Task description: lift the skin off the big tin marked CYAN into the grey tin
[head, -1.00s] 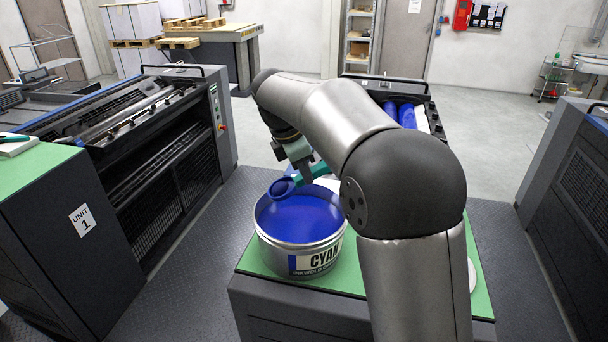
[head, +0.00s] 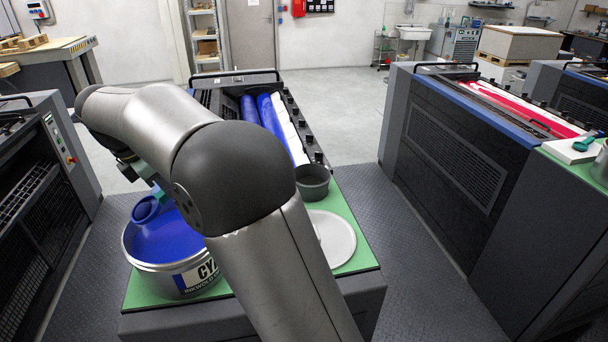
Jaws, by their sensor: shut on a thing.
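The big tin marked CYAN (head: 180,280) stands open on the green top at the lower left, with blue ink (head: 172,238) inside. No separate skin can be told on the ink. My gripper (head: 150,180), partly hidden by my arm, is shut on a teal-handled tool (head: 160,190). The tool's round blue head (head: 147,209) is at the tin's back left rim; whether it touches the ink cannot be told. The grey tin (head: 313,182) stands at the back right of the same green top, behind my arm.
A pale round lid (head: 336,238) lies on the green top (head: 362,256) near the grey tin, partly hidden by my arm. Blue rollers (head: 265,115) are behind. Another unit with red rollers (head: 520,105) stands across the aisle to the right.

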